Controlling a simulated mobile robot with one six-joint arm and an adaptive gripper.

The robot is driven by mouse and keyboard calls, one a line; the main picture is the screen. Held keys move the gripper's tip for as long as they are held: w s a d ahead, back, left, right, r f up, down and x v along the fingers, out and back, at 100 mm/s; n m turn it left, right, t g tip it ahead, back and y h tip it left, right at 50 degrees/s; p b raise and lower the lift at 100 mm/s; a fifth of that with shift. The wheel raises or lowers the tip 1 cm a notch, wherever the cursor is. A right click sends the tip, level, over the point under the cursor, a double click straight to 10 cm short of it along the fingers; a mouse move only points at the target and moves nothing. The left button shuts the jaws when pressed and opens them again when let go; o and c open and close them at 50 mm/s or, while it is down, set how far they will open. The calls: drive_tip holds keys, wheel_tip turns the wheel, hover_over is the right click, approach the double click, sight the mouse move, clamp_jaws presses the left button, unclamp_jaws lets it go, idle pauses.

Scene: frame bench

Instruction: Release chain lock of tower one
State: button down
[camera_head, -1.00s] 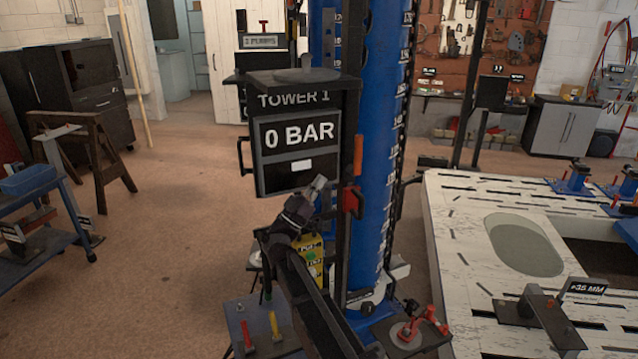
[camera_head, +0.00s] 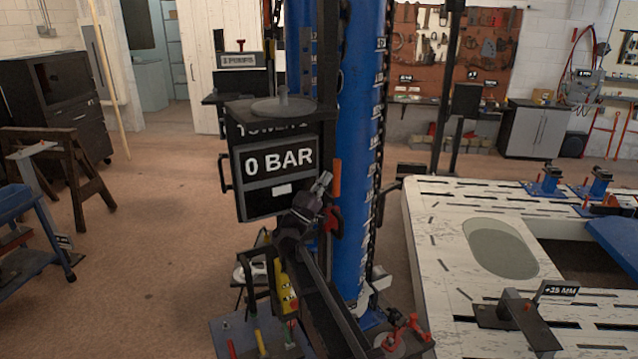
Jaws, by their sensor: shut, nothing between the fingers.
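Tower one is the tall blue column (camera_head: 357,170) in the middle of the view, with a dark chain (camera_head: 379,165) down its right side. Its grey control box (camera_head: 277,172) reads "0 BAR", with the "TOWER 1" label partly covered. An orange upright grip (camera_head: 337,178) and a red hooked part (camera_head: 333,222) sit on the dark post right of the box; I cannot tell which belongs to the chain lock. My gripper (camera_head: 323,183) is shut and empty, pointing up beside these parts in the picture. Whether it touches them is unclear. My gripper and arm hide part of the post.
A white slotted bench (camera_head: 425,240) with clamps fills the right. A red-handled fixture (camera_head: 405,328) stands low by the tower's foot. A blue cart (camera_head: 15,205) and wooden trestle (camera_head: 65,160) stand left, with open floor between.

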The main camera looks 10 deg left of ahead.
drive_tip(key=shift+w+d, duration=0.25)
drive_tip(key=shift+d, duration=0.05)
drive_tip(key=shift+d, duration=0.45)
drive_tip(key=shift+a, duration=0.25)
drive_tip(key=shift+w, duration=0.1)
